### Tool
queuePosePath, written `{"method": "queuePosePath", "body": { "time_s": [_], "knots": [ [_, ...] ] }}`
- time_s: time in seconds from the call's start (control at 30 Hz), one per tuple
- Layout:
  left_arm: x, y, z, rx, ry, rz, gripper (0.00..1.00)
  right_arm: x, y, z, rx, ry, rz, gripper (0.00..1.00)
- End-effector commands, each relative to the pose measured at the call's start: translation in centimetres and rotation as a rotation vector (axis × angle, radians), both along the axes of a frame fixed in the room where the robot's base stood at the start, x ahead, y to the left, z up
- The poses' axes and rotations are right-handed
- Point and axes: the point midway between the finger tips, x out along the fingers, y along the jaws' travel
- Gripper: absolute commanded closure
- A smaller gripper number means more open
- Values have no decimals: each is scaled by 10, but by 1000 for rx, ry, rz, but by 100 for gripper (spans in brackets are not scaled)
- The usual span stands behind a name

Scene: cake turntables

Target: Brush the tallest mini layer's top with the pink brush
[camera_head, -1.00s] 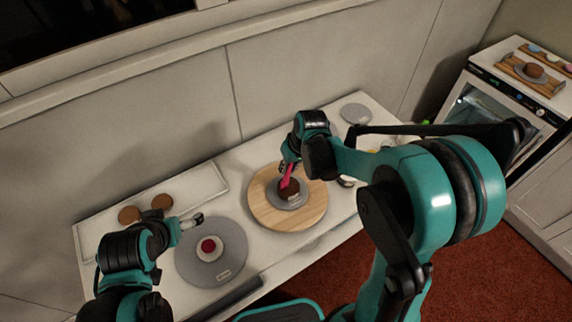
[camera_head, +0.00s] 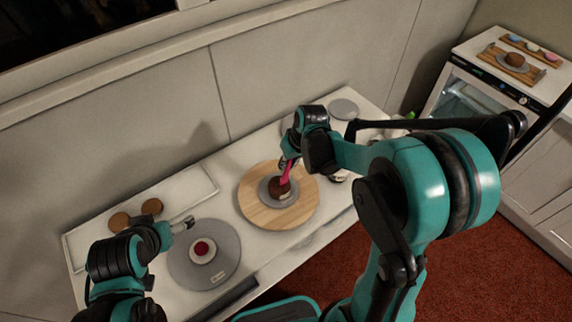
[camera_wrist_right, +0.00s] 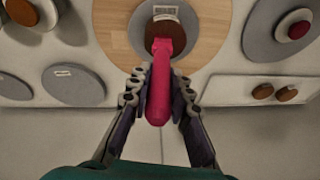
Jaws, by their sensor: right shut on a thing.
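My right gripper (camera_head: 286,164) is shut on the pink brush (camera_head: 285,177). In the right wrist view the brush (camera_wrist_right: 158,95) sits between its two fingers. The brush's far end is over, and seems to touch, the top of a small brown layer (camera_head: 279,190). This layer (camera_wrist_right: 165,30) has a pale band at its side and stands on a grey plate (camera_head: 264,191) on a round wooden turntable (camera_head: 255,210). Exact contact is hidden by the brush. My left gripper (camera_head: 186,222) is beside a grey turntable (camera_head: 228,245); its finger gap is unclear.
A white layer with a red top (camera_head: 202,249) stands on the grey turntable. Two brown discs (camera_head: 152,206) lie on a white tray (camera_head: 195,186) at the back left. A grey disc (camera_head: 344,108) is at the far end. A glass-fronted cabinet (camera_head: 468,100) stands at right.

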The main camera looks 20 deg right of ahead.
Motion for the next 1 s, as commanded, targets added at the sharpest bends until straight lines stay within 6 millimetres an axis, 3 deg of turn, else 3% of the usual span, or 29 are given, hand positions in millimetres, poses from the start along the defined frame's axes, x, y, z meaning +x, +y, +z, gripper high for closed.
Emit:
{"method": "queuePosePath", "body": {
  "time_s": [0.23, 0.7, 1.0],
  "knots": [
    [0, 0, 8, 0, 0, 0, 12, 0, 0, 10, 0, 0, 0, 100],
    [0, 0, 52, 0, 0, 0, 12, 0, 0, 68, 0, 0, 0, 100],
    [0, 0, 52, 0, 0, 0, 12, 0, 0, 70, 0, 0, 0, 100]
  ]
}}
